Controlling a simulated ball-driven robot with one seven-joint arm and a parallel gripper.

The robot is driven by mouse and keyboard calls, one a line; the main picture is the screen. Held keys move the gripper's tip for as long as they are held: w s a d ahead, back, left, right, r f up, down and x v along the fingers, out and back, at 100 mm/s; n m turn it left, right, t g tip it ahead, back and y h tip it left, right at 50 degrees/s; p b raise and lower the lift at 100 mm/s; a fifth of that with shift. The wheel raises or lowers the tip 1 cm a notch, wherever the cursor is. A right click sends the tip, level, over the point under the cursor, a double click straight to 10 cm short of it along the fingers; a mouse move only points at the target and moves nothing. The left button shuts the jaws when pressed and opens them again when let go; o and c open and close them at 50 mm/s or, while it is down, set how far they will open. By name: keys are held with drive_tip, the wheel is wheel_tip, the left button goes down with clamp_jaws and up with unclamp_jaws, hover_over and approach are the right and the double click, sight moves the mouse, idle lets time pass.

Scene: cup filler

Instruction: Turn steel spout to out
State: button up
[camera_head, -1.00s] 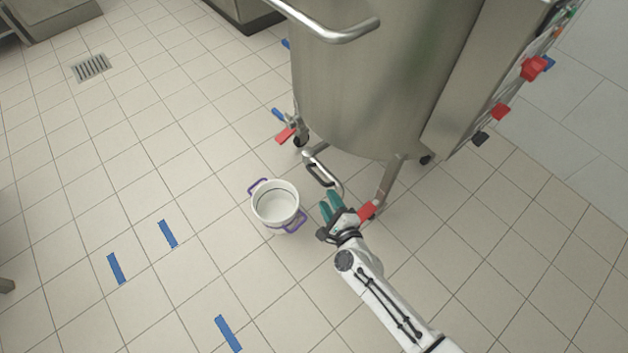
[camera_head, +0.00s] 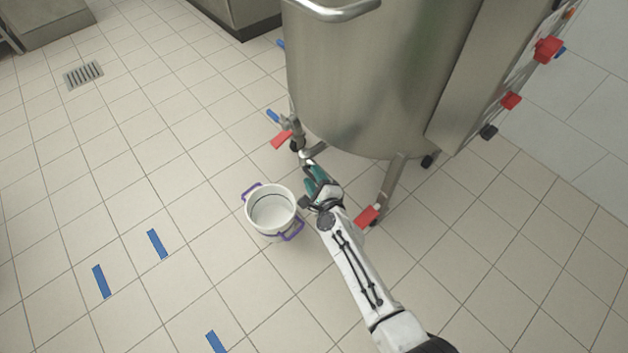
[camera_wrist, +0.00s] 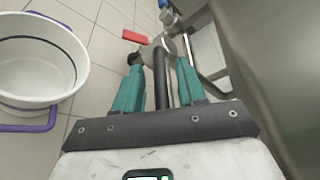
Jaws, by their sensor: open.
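The steel spout (camera_head: 306,157) sits under the steel vessel in the head view, largely hidden by my gripper. In the wrist view its metal body (camera_wrist: 163,46) lies just beyond my fingertips. A black bar (camera_wrist: 160,80) runs from it back between my two teal fingers. My gripper (camera_head: 314,177) is at the spout, its fingers pointing toward the vessel. In the wrist view my gripper (camera_wrist: 158,70) is open, one finger on each side of the black bar, with gaps visible. I cannot tell whether either finger touches the spout.
A white pot (camera_head: 271,211) with purple handles stands on the floor left of my gripper. The large steel vessel (camera_head: 365,80) stands above and behind. A vessel leg (camera_head: 392,182) and red block (camera_head: 367,216) are to the right. Open tiled floor lies left.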

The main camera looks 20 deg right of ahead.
clamp_jaws()
idle(0.3)
idle(0.3)
